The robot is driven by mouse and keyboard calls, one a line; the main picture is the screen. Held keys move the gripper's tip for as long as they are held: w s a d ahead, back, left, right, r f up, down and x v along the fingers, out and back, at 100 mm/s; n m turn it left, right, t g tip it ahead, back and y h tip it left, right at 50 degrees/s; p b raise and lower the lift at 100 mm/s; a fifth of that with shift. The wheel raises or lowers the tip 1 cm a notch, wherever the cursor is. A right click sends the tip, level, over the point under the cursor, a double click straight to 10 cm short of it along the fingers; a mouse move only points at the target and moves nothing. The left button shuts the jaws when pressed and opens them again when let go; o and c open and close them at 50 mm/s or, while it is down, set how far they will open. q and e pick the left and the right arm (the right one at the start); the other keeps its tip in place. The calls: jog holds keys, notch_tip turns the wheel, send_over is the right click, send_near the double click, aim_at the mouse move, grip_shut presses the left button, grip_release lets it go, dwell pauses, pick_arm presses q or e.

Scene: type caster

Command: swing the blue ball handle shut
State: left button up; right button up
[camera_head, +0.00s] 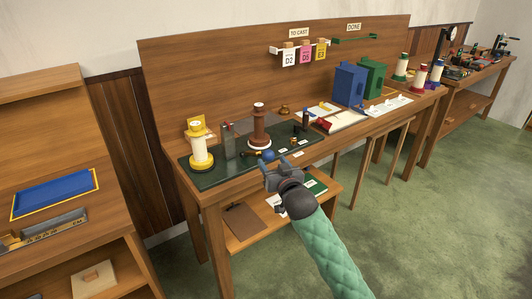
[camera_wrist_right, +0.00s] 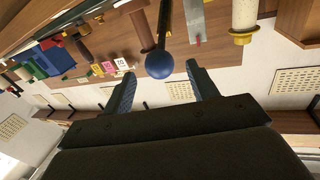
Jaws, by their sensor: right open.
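The blue ball (camera_head: 268,155) of the handle shows at the front edge of the dark green mat (camera_head: 205,180) on the bench. My right gripper (camera_head: 274,162) is open just in front of the ball. In the right wrist view the ball (camera_wrist_right: 159,65) shows in the gap between the two spread fingertips (camera_wrist_right: 160,72), and neither finger visibly touches it. A thin dark rod (camera_wrist_right: 163,25) runs from the ball toward the device. A brown spool-like column (camera_head: 259,127) stands behind the ball. My left gripper is not in view.
A yellow and cream spool (camera_head: 200,148) stands at the mat's left, beside a grey upright plate (camera_head: 229,141). Blue (camera_head: 349,85) and green (camera_head: 374,78) boxes stand farther right. Cards hang on a rack (camera_head: 304,48) on the back board. Open floor (camera_head: 420,190) lies at the right.

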aim_at(267, 154)
jog(key=x, duration=0.2)
jog(key=shift+w+r+p, duration=0.1)
jog(key=shift+w+p, duration=0.2)
jog(key=shift+w, duration=0.05)
jog(key=x, duration=0.3)
jog(key=shift+a+p, duration=0.1)
jog(key=shift+p, duration=0.25)
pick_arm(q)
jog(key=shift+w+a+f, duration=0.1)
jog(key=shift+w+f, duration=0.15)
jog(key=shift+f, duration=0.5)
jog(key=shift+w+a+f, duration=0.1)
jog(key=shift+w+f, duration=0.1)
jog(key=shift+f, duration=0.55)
pick_arm(e)
jog(key=shift+w+a, duration=0.15)
jog(key=shift+w, duration=0.4)
grip_shut()
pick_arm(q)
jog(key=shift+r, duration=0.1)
